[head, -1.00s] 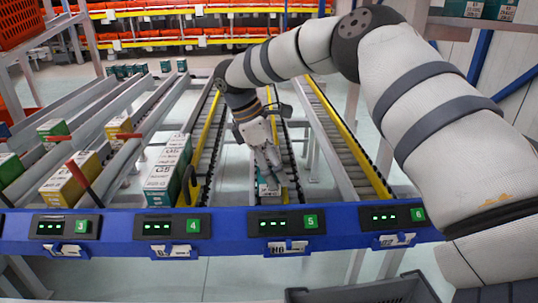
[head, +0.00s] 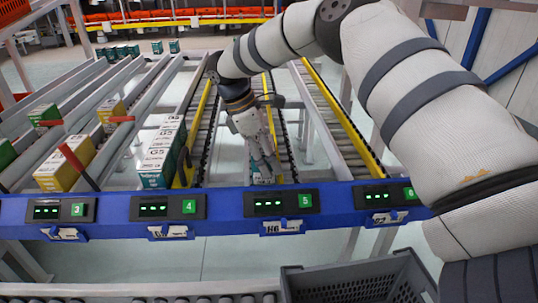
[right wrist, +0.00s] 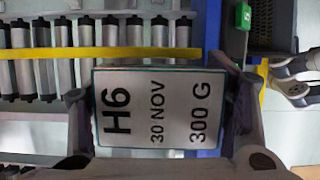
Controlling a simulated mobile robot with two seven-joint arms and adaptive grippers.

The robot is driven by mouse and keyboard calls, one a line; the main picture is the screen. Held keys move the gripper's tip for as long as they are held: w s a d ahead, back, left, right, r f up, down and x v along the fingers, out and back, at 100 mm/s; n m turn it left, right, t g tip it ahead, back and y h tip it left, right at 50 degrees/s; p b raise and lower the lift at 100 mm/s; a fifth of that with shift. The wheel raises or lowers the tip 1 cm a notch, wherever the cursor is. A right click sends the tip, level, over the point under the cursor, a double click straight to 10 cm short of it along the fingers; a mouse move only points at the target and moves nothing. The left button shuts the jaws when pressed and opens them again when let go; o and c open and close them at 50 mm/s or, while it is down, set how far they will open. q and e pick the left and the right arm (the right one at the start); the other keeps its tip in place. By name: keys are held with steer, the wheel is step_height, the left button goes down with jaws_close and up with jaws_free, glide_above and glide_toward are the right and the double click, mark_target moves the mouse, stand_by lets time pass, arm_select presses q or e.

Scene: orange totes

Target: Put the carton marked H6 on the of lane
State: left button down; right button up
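The carton marked H6 (right wrist: 160,108) shows its white top in the right wrist view, with "30 NOV" and "300 G" beside the mark. In the head view it is a small white and teal box (head: 262,180) at the front end of the lane above display 5, mostly hidden by my right gripper. My right gripper (head: 264,165) points down over it. In the right wrist view its fingers stand at both sides of the carton and look pressed against it. The label under display 5 (head: 282,227) reads H6. My left gripper is not in view.
Green and white G5 cartons (head: 162,152) stand in the lane to the left, and a yellow carton (head: 66,165) farther left. A blue rail (head: 225,207) with displays crosses the lane fronts. A grey tote (head: 292,285) stands below, right of a roller conveyor (head: 140,291). The lane above display 6 looks empty.

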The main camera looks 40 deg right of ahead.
steer(key=o, duration=0.5)
steer(key=shift+c, duration=0.2)
steer(key=v, duration=1.2)
steer(key=shift+s+a+f, duration=0.1)
